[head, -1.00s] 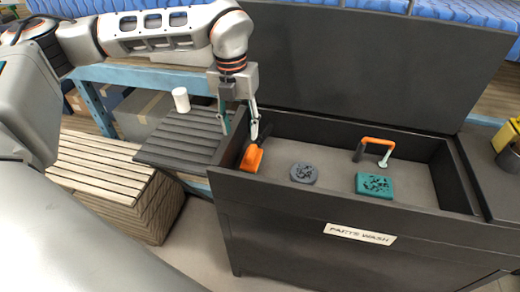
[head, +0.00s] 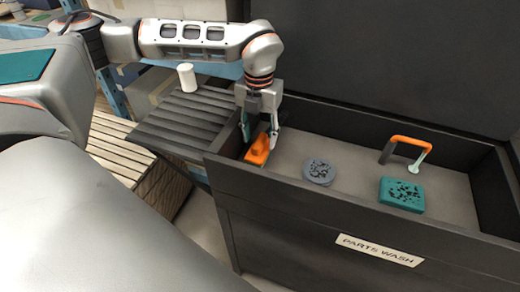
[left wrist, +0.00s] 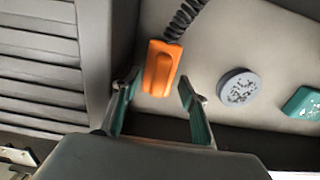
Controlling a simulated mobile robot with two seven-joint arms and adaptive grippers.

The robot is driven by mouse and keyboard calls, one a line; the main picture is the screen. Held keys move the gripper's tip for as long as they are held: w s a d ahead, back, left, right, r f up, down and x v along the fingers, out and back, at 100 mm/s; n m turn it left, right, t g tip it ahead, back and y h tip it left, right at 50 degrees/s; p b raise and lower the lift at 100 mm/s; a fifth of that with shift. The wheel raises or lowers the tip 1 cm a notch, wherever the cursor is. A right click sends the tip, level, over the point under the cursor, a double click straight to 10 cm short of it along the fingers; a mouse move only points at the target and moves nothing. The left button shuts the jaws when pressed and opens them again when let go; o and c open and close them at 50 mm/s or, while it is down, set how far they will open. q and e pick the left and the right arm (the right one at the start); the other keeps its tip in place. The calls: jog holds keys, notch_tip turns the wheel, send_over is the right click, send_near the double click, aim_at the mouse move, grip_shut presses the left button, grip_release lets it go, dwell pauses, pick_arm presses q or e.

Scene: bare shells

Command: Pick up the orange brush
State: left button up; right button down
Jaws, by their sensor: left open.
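The orange brush (head: 257,152) lies in the left end of the dark wash basin. In the left wrist view the brush (left wrist: 160,70) is a blocky orange piece with a dark coiled cord at its far end. My left gripper (head: 260,138) points down into the basin over the brush. In the left wrist view its open fingers (left wrist: 157,84) stand on both sides of the brush's near end, with gaps on each side. Nothing is held. In the head view the fingers hide part of the brush. My right gripper is not in view.
The basin's left wall (head: 224,133) is close to the gripper. A grey speckled disc (head: 319,172), a teal speckled block (head: 402,194) and an orange-topped spout (head: 410,140) are in the basin to the right. A white cylinder (head: 187,77) stands on the slatted dark shelf (head: 178,125).

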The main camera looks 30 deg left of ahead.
aim_at(260, 140)
pick_arm(q)
notch_tip(260, 140, down, 3)
jog(key=shift+w+f, duration=0.1)
jog(key=shift+f, duration=0.05)
jog(key=c, duration=0.8)
notch_tip(260, 140, up, 20)
jog(key=p, duration=0.2)
dwell(0.3)
